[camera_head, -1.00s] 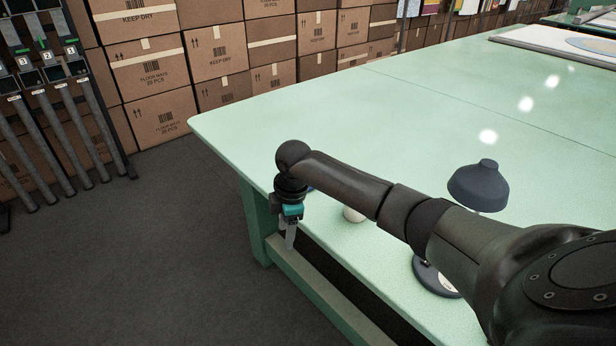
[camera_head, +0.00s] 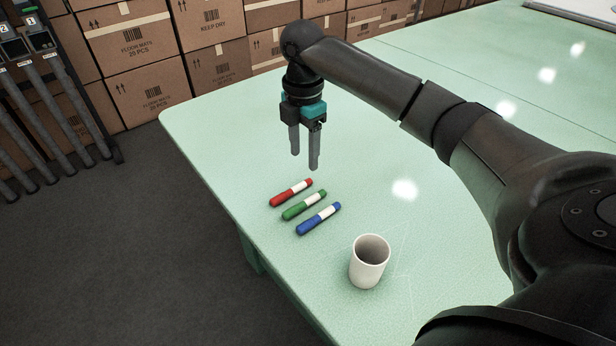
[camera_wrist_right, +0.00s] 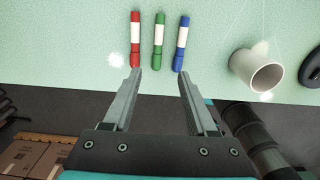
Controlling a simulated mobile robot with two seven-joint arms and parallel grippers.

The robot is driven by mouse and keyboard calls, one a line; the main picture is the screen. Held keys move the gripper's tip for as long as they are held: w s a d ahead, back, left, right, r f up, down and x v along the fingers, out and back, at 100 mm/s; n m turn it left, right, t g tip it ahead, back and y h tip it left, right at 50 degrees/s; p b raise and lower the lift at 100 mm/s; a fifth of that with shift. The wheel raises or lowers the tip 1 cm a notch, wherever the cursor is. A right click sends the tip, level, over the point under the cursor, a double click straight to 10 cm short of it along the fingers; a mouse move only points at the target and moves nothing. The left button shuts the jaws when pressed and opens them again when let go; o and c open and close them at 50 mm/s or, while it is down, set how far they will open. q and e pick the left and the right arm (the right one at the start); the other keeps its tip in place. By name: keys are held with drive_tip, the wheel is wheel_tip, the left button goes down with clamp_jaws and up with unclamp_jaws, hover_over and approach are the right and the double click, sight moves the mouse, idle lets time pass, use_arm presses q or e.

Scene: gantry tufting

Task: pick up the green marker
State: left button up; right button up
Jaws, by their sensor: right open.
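The green marker (camera_head: 304,205) lies on the pale green table between the red marker (camera_head: 291,193) and the blue marker (camera_head: 318,218). Each marker has a white band. My right gripper (camera_head: 305,164) is open and empty above the table, beyond the markers in the head view. In the right wrist view, the green marker (camera_wrist_right: 158,42) shows ahead of the gap between the open fingers (camera_wrist_right: 158,75), with the red marker (camera_wrist_right: 135,40) to its left and the blue marker (camera_wrist_right: 181,44) to its right. My left gripper is in neither view.
A white cup (camera_head: 369,262) stands upright on the table (camera_head: 230,130) near the blue marker. Stacked cardboard boxes (camera_head: 150,75) are behind the table. The table around the markers' left side is clear up to its edge.

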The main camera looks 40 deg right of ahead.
drive_tip(key=b, duration=0.3)
hover_over(304, 203)
wheel_tip(304, 203, down, 9)
drive_tip(key=shift+s+f, duration=0.1)
drive_tip(key=shift+f, duration=0.6)
wheel_tip(304, 203, down, 5)
drive_tip(key=shift+r+b, duration=0.1)
drive_tip(key=shift+b, duration=0.85)
drive_tip(key=shift+r, duration=0.1)
drive_tip(key=shift+w, duration=0.2)
drive_tip(key=c, duration=0.9)
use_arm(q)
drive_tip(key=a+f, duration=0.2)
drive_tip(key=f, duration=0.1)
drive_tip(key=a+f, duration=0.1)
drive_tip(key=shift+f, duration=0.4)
use_arm(e)
clamp_jaws()
